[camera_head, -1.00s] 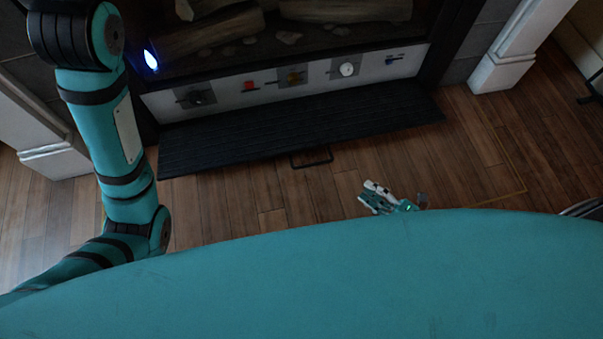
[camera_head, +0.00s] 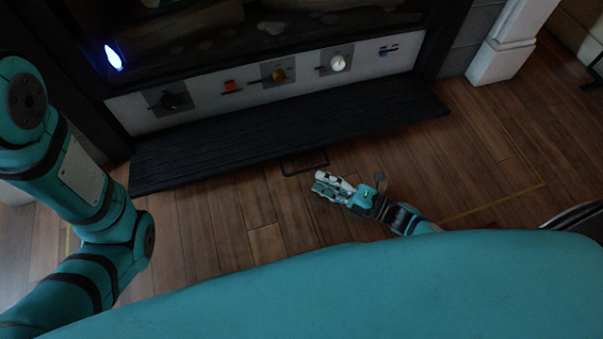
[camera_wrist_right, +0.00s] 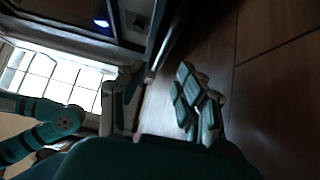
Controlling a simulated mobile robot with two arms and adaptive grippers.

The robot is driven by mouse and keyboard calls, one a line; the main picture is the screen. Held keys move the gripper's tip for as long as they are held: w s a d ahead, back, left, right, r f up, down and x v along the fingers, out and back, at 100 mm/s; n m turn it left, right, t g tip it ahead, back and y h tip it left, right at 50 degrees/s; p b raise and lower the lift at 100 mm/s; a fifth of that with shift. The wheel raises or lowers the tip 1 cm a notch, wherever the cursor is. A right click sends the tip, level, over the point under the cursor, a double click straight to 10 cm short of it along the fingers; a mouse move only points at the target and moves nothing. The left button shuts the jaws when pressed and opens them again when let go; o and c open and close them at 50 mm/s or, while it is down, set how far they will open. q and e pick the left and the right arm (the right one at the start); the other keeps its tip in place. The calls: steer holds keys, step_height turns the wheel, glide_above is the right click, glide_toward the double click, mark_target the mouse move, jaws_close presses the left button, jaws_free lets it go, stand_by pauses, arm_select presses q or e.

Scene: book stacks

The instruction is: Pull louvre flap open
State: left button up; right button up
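The louvre flap (camera_head: 290,132) is a long black ribbed panel below the white control strip in the head view. It juts out over the wooden floor; its exact tilt is hard to tell. A thin black bar handle (camera_head: 304,164) sticks out from the middle of its front edge. My right gripper (camera_head: 318,184) is just in front of the handle, slightly right of it, apparently apart from it. In the right wrist view, its two fingers (camera_wrist_right: 160,76) stand apart with no object clearly between them. My left arm shows at the left of the head view, but its gripper does not.
The white control strip (camera_head: 210,97) carries a black knob, a red button, a brass knob, a white knob and a blue switch. A fireplace with logs (camera_head: 195,25) is above it. A white pillar base (camera_head: 497,62) stands at right. The wooden floor ahead is clear.

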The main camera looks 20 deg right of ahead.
mark_target(302, 170)
steer(key=b+x, duration=0.2)
steer(key=x, duration=0.3)
steer(key=shift+w+a+f, duration=0.1)
steer(key=shift+w+a, duration=0.45)
jaws_close()
